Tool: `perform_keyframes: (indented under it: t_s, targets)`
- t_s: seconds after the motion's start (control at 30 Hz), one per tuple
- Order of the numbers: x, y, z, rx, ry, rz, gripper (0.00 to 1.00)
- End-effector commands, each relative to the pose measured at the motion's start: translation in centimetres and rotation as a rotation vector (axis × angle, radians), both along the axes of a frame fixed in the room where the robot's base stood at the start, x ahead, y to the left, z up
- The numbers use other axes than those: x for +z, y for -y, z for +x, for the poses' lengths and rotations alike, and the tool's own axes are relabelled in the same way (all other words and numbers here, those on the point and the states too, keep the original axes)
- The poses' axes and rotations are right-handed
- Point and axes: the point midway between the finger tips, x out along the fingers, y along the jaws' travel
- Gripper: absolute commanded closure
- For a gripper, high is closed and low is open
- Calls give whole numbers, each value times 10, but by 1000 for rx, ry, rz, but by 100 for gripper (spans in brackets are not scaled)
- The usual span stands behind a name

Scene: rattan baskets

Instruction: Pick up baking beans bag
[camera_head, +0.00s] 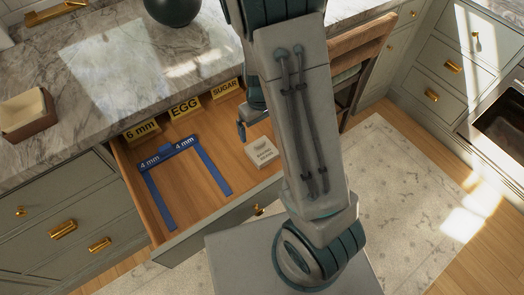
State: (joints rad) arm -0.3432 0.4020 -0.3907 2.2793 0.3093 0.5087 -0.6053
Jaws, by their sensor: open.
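A small pale bag or box with dark print (262,153), likely the baking beans bag, lies on the floor of the open wooden drawer (205,208), towards its right side. Its print is too small to read surely. My gripper (246,128) hangs over the drawer, just above and left of the pale bag in the picture. It is open and apart from the bag. One finger shows clearly; the rest is partly hidden behind my arm.
A blue flat frame marked 4 mm (168,152) lies left in the drawer. Yellow labels (184,108) line its back. The marble counter (110,70) overhangs behind, with a small box (28,115) and dark round pot (172,8).

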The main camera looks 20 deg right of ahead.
Motion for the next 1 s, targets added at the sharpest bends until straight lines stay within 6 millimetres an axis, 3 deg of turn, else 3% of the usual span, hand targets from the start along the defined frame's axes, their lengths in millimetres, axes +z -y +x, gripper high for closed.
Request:
perform_keyframes:
  t_s: [0.03, 0.2, 0.47, 0.8, 1.0]
  targets:
    - [-13, 0, -1, -1, -5, -1, 0]
    - [-40, 0, 0, -2, -3, 0, 0]
    - [-55, 0, 0, -1, -1, 1, 0]
    - [-96, -2, 1, -1, -3, 1, 0]
    - [-104, -2, 1, -1, 1, 0, 0]
